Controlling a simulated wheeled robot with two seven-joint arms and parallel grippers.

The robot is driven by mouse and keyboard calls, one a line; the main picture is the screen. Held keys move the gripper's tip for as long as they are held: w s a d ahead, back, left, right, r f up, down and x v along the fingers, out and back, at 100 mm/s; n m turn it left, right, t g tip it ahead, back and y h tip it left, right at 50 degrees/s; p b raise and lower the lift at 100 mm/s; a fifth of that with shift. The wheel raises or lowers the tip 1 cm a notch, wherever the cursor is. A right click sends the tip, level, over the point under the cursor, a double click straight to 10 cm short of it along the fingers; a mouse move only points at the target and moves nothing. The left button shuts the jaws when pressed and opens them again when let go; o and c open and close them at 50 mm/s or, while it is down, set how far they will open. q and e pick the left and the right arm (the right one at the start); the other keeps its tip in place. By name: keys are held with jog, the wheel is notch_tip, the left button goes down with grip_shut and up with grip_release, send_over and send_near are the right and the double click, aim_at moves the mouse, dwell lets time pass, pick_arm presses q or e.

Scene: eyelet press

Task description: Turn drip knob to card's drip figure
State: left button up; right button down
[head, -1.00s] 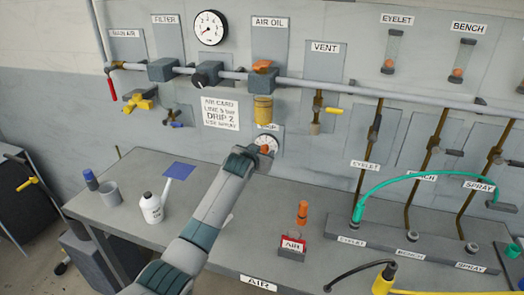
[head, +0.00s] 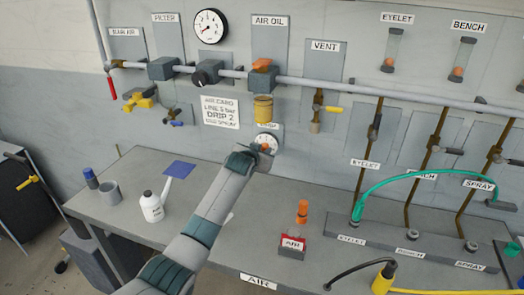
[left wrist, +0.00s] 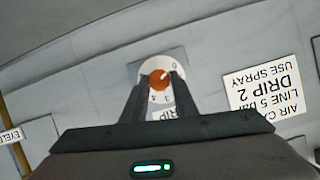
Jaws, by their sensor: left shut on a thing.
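The orange drip knob (left wrist: 159,79) sits on a white round dial (left wrist: 174,66) on a wall plate, seen upside down in the left wrist view. A 0 shows on the dial at upper right, and 3 and 4 below the knob. A pale mark on the knob seems to point toward the 0. My left gripper (left wrist: 160,85) is shut on the knob, one finger on each side. In the head view my left gripper (head: 265,150) covers much of the dial. The air card (head: 220,112) reads DRIP 2; it also shows in the left wrist view (left wrist: 265,88). My right gripper is out of view.
The yellow oil bowl (head: 263,108) hangs just above the dial. The vent valve (head: 316,110) is to its right. On the bench stand a white bottle (head: 151,207), a grey cup (head: 109,192) and a red AIR block (head: 292,246) near an orange-topped post (head: 302,211).

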pick_arm(q)
jog(key=shift+d, duration=0.1)
pick_arm(e)
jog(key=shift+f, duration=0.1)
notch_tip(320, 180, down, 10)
jog(key=b, duration=1)
pick_arm(q)
jog(key=m+t+y, duration=0.1)
jog(key=m, duration=0.3)
jog(key=m+t+y, duration=0.2)
jog(key=m, duration=0.2)
jog(key=f+m+t+y, duration=0.1)
jog(key=m, duration=0.2)
jog(key=shift+s+d+m+y+b, duration=0.15)
jog(key=shift+d+m+y+b, duration=0.2)
jog(key=shift+m+y, duration=0.05)
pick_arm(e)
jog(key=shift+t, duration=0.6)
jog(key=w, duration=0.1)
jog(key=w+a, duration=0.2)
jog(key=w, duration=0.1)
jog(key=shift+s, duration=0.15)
pick_arm(q)
jog(key=o, duration=1.1)
jog(key=shift+c, duration=0.2)
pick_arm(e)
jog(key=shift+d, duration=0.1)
pick_arm(q)
jog(key=shift+s, duration=0.15)
